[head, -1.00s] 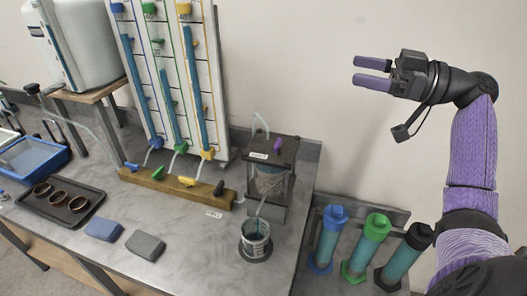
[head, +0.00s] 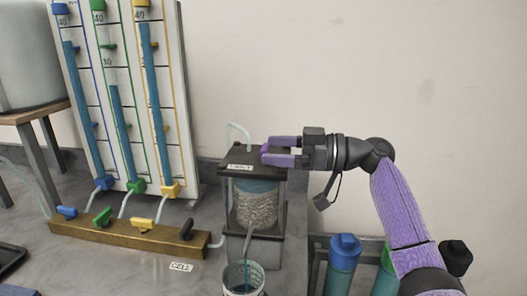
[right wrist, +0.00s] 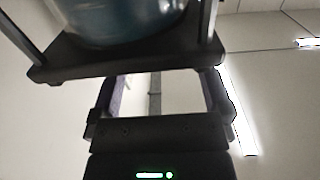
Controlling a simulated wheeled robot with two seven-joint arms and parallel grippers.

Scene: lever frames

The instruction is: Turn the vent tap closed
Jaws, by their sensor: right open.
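My right gripper (head: 272,150) is open at the lid's right side, reaching in from the right. Its purple fingertips are at the lever, which shows at their tips in the head view; I cannot tell whether they touch it. In the right wrist view the gripper's two fingers (right wrist: 162,90) stand apart, with the dark lid (right wrist: 130,58) across their tips, and the tap is hidden. My left gripper is not in view.
A thin clear tube (head: 240,128) rises from the lid's back. A panel of coloured tubes (head: 125,95) stands left, above a wooden manifold (head: 130,236) with several taps. A cup (head: 243,278) stands before the cell. Capped cylinders (head: 344,262) are at right. The wall area above is clear.

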